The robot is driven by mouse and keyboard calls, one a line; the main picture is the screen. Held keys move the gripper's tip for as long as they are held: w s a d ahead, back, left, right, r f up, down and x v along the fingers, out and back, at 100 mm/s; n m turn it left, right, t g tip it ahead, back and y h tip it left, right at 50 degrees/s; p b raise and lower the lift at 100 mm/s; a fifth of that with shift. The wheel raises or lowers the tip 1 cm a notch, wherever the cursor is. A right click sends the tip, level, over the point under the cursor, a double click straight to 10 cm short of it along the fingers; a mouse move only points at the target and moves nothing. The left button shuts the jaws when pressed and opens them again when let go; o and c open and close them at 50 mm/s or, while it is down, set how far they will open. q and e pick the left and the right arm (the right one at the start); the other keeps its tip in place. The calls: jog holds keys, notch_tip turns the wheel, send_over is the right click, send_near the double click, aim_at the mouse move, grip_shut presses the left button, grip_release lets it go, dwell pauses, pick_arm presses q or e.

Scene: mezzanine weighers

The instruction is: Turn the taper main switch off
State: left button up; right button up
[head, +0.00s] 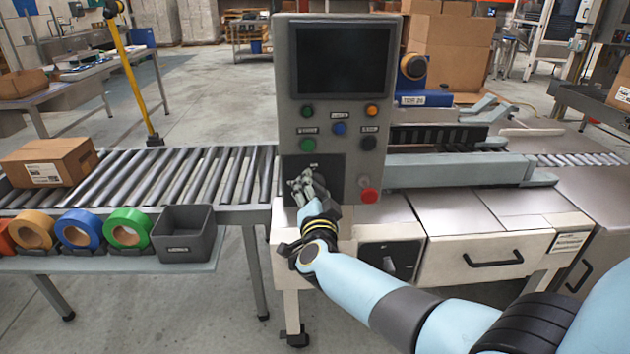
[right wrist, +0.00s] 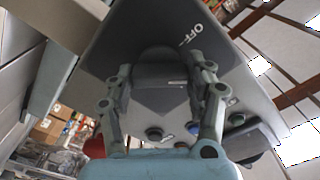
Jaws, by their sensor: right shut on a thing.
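The taper's control panel (head: 389,97) stands upright in the middle of the head view, with a dark screen and several buttons. Low on its left side is the main switch's black plate (head: 333,168). My right gripper (head: 301,185) is at this plate and covers most of the switch in the head view. In the right wrist view its two fingers are shut on the dark switch knob (right wrist: 158,75), one on each side. An "OFF" label (right wrist: 200,36) shows on the plate beside the knob. I cannot tell the knob's exact setting. My left gripper is not in view.
A red button (head: 370,195) is close to the right of my right gripper. A roller conveyor (head: 235,175) with a cardboard box (head: 50,162) runs left. Tape rolls (head: 127,228) and a grey bin (head: 186,236) sit on a shelf. A second black plate (head: 393,257) is below the panel.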

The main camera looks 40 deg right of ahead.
jog(key=n+p, duration=0.4)
jog(key=n, duration=0.4)
jog(key=shift+n, duration=0.3)
jog(key=shift+s+f+n, duration=0.1)
jog(key=shift+n, duration=0.2)
jog(key=o, duration=1.2)
jog(key=v, duration=1.2)
